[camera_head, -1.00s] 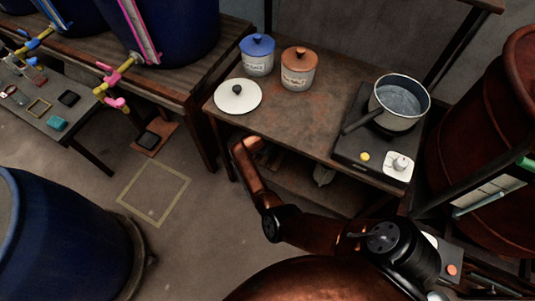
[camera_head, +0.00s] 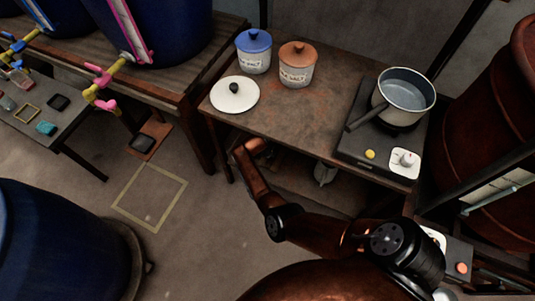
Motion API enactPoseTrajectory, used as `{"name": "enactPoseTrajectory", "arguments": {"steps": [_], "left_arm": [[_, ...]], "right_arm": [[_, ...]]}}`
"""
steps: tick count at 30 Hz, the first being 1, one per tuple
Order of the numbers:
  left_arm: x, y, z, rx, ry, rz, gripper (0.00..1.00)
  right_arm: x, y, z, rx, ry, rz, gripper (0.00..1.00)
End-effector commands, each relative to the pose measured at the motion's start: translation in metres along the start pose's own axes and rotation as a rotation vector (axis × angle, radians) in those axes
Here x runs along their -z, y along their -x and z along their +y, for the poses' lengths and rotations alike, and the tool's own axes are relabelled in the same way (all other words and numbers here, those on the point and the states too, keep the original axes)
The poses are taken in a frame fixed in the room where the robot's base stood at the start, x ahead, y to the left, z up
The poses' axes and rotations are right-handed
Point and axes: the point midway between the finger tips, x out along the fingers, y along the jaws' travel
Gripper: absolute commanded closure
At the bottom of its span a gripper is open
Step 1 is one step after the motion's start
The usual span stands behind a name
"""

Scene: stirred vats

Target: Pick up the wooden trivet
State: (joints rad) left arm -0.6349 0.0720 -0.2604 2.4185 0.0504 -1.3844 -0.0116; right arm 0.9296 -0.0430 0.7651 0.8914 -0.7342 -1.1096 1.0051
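I cannot make out the wooden trivet for certain. A brown arm of mine comes in from the lower right and reaches up to the front edge of the brown table (camera_head: 300,128). Its far end is close to that edge, beside the dark space under the tabletop. No gripper fingers can be made out there. No arm comes in from the left.
On the table are a blue-lidded jar (camera_head: 254,56), an orange-lidded jar (camera_head: 297,68), a white lid (camera_head: 236,97) and a saucepan (camera_head: 408,90) on a hotplate (camera_head: 358,142). A large blue vat (camera_head: 60,245) stands lower left. A yellow floor square (camera_head: 150,197) is empty.

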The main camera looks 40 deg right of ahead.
Motion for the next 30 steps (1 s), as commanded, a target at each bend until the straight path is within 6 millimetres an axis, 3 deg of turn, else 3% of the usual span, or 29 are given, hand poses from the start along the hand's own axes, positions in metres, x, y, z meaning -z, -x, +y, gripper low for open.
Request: {"name": "enactPoseTrajectory", "arguments": {"steps": [17, 30], "left_arm": [[-0.0014, -0.0023, -0.0005, 0.001, 0.001, -0.004, 0.60], [-0.0013, -0.0024, -0.0006, 0.001, 0.001, -0.004, 0.60]], "right_arm": [[-0.0017, -0.0045, 0.0004, -0.001, 0.000, 0.000, 0.67], [-0.0018, -0.0045, 0.0004, -0.001, 0.000, 0.000, 0.96]]}}
